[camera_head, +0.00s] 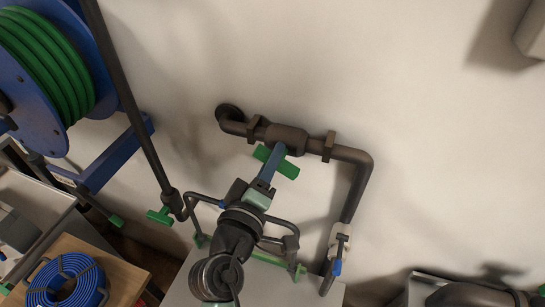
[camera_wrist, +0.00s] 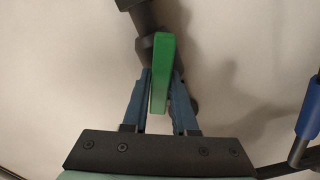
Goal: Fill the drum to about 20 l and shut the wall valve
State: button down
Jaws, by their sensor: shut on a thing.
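The wall valve (camera_head: 286,138) is a dark body in a dark pipe along the pale wall. Its green lever (camera_head: 288,169) sticks out below the body and slants down to the right. In the wrist view the green lever (camera_wrist: 162,60) stands upright between two blue fingers. My gripper (camera_head: 275,152) is shut on this lever; it also shows in the wrist view (camera_wrist: 161,78). My arm and gripper hide part of the area below the valve. I cannot make out the drum or any water level for certain.
The pipe drops on the right to a pale fitting with a blue handle (camera_head: 337,268). A blue reel with green hose (camera_head: 50,60) is at the left. A blue coil (camera_head: 70,280) lies on a wooden board. A grey flat surface (camera_head: 180,290) lies below my arm.

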jog(key=c, duration=0.7)
grip_release()
jog(key=shift+s, duration=0.1)
jog(key=b+v, duration=0.4)
jog(key=v, duration=0.8)
jog(key=shift+s, duration=0.4)
jog(key=shift+a, duration=0.15)
